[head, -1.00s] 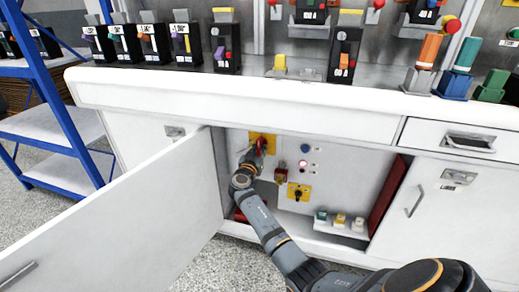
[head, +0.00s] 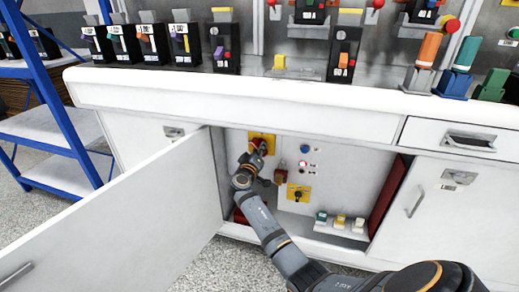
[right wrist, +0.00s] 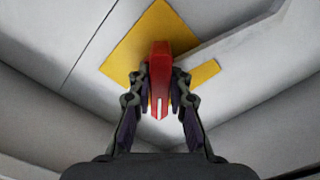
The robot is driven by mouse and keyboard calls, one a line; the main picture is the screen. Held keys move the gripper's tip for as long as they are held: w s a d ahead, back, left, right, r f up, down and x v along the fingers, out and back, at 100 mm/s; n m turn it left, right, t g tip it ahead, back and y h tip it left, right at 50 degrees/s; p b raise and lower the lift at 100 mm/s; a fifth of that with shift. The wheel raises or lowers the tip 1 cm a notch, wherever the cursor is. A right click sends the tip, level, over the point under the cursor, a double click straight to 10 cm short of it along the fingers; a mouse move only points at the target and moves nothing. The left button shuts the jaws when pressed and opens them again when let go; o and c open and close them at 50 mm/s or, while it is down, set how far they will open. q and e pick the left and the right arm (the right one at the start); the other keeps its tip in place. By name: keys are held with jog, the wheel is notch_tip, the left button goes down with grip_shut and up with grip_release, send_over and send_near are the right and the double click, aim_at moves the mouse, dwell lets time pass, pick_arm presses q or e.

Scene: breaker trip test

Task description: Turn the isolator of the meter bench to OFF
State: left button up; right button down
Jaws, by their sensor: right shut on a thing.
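The isolator is a red handle (head: 257,144) on a yellow plate (head: 268,138), on the back panel inside the open cupboard under the bench. My right gripper (head: 261,149) reaches in and is shut on the handle. In the right wrist view the red handle (right wrist: 160,78) sits between the two fingers of my right gripper (right wrist: 160,92). There the yellow plate (right wrist: 135,55) appears as a diamond, so the handle lies diagonal to the plate's edges. Any OFF marking is hidden or too small to read. My left gripper is out of view.
The open cupboard door (head: 130,220) stands left of my right arm. Right of the isolator are a blue button (head: 304,149), small lamps, a red-and-yellow part (head: 281,176) and a yellow switch plate (head: 305,190). Several small blocks (head: 340,220) sit low at the right.

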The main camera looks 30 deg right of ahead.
jog(key=n, duration=0.3)
jog(key=shift+p, duration=0.4)
jog(key=n+p, duration=0.1)
jog(key=n, duration=0.1)
jog(key=shift+r+n, duration=0.1)
jog(key=shift+n, duration=0.2)
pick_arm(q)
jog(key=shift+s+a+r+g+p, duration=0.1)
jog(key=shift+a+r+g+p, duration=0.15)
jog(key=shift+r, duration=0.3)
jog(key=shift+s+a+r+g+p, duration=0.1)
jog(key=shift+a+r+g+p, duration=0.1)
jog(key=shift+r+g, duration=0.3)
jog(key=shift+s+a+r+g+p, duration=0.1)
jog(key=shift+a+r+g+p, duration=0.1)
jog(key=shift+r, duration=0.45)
pick_arm(e)
jog(key=shift+n, duration=1.8)
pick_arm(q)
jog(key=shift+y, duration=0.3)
pick_arm(e)
jog(key=c, duration=1.3)
grip_release()
jog(key=shift+o, duration=0.2)
jog(key=v, duration=1.2)
